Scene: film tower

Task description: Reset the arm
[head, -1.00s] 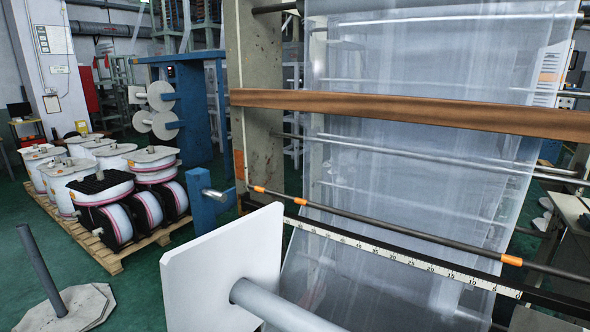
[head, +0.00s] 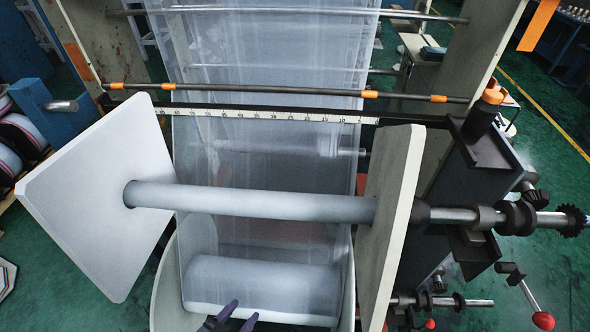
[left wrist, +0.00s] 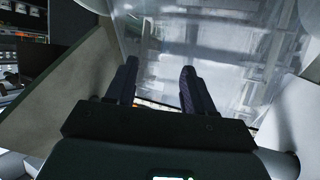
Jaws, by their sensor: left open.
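My left gripper (head: 236,318) shows at the bottom edge of the head view, its dark purple fingertips apart with nothing between them. It lies just below a film roll (head: 262,285) in the head view. In the left wrist view my left gripper's two fingers (left wrist: 158,85) are spread, with hazy clear film (left wrist: 215,50) beyond them. The rest of the left arm is hidden below the head view. My right gripper is not in view.
A grey bar (head: 250,202) joins two white square plates (head: 98,195) in front of the hanging film (head: 265,60). A ruler strip (head: 255,115) crosses behind. Shafts and a red-knobbed crank (head: 543,320) stick out at right. Green floor (head: 85,270) is open at lower left.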

